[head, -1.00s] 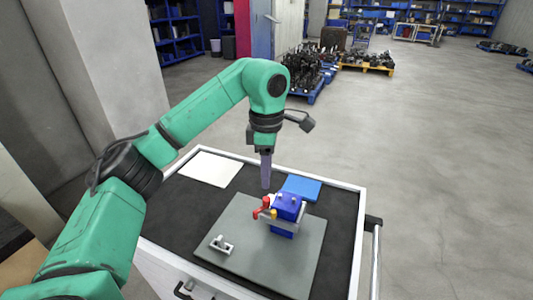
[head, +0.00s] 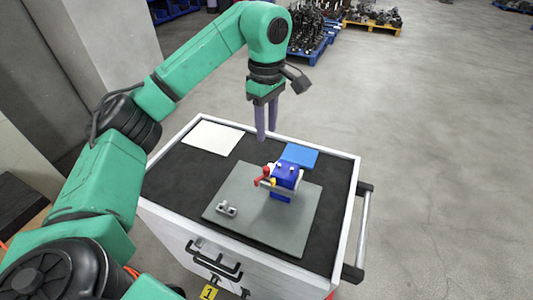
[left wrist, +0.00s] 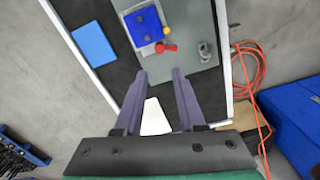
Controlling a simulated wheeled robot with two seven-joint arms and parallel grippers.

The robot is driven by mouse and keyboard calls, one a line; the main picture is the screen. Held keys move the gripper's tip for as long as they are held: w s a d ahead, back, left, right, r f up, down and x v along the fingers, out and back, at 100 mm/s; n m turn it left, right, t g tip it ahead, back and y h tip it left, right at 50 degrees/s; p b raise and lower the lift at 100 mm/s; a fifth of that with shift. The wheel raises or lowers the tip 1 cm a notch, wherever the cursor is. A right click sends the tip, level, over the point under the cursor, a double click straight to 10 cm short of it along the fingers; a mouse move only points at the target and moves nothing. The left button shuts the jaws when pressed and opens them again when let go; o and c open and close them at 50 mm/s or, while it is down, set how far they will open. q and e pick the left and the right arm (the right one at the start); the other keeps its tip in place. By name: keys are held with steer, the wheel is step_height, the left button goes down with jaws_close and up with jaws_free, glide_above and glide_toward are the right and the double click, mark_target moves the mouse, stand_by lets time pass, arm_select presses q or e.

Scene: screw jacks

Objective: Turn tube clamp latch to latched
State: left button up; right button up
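A blue block (head: 287,176) with a red-tipped handle (head: 262,182) and a yellow part (head: 273,184) stands on a grey plate (head: 297,227). A small grey metal fitting (head: 227,208) sits on the plate's near left. I cannot tell which part is the tube clamp latch. My left gripper (head: 266,135) points down, empty, above and behind the block. In the left wrist view its two fingers (left wrist: 159,74) are apart; the blue block (left wrist: 144,27), red handle (left wrist: 165,48) and grey fitting (left wrist: 205,49) lie beyond the fingertips. My right gripper is not in view.
The plate lies on a black-topped cart with a white rim (head: 338,214). A white sheet (head: 213,138) and a blue flat piece (head: 299,155) lie at the cart's back. A rail handle (head: 362,225) is on its right side. Orange cable (left wrist: 256,75) lies on the floor.

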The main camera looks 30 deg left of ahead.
arm_select(q)
steer(key=b, duration=0.1)
glide_above(267, 168)
step_height(267, 168, down, 7)
steer(key=shift+f, duration=0.1)
step_height(267, 168, down, 6)
steer(key=shift+f+p, duration=0.1)
steer(key=shift+p, duration=0.5)
steer(key=shift+f, duration=0.2)
jaws_close()
